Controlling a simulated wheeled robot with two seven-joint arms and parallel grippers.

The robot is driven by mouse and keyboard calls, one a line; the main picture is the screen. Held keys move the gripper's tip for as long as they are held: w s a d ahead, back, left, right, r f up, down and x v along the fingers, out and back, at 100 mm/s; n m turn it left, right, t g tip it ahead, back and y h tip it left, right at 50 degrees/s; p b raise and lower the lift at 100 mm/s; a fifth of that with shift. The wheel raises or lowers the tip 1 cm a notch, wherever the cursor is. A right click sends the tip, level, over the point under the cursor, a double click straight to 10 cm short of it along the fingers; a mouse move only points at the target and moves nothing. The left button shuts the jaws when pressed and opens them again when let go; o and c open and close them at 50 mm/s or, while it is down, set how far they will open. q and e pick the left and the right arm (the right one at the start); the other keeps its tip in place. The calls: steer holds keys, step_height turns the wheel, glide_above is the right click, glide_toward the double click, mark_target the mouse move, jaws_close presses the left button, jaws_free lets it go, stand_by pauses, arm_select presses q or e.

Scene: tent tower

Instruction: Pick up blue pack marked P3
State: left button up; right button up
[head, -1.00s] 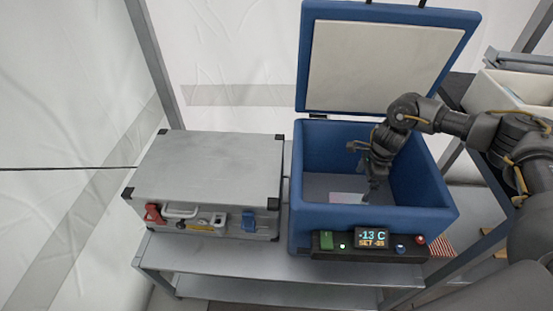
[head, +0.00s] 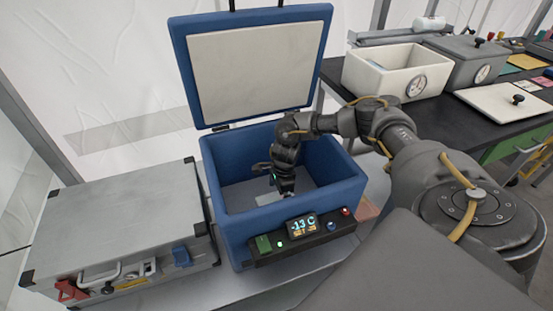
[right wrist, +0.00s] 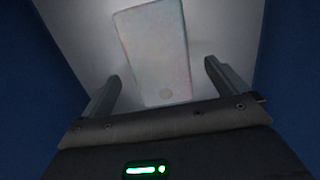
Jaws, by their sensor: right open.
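A pale, frosted-looking flat pack (right wrist: 155,50) lies on the floor of the open blue cooler (head: 230,222). It looks whitish, not blue, and no P3 mark is readable; a small round spot shows near its closer end. My right gripper (right wrist: 160,85) is inside the cooler, with its two fingers spread apart on either side of the pack's near end. It holds nothing. My left gripper is out of view.
The cooler's lid (head: 255,70) stands open behind it. A control panel (head: 302,235) on its front reads about -13 C. A grey metal case (head: 115,215) sits close on the left. White (head: 400,75) and grey (head: 465,62) boxes stand on a dark bench at right.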

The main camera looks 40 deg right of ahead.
steer(key=f, duration=0.3)
steer(key=shift+a+f, duration=0.15)
steer(key=shift+a, duration=0.15)
steer(key=c, duration=1.2)
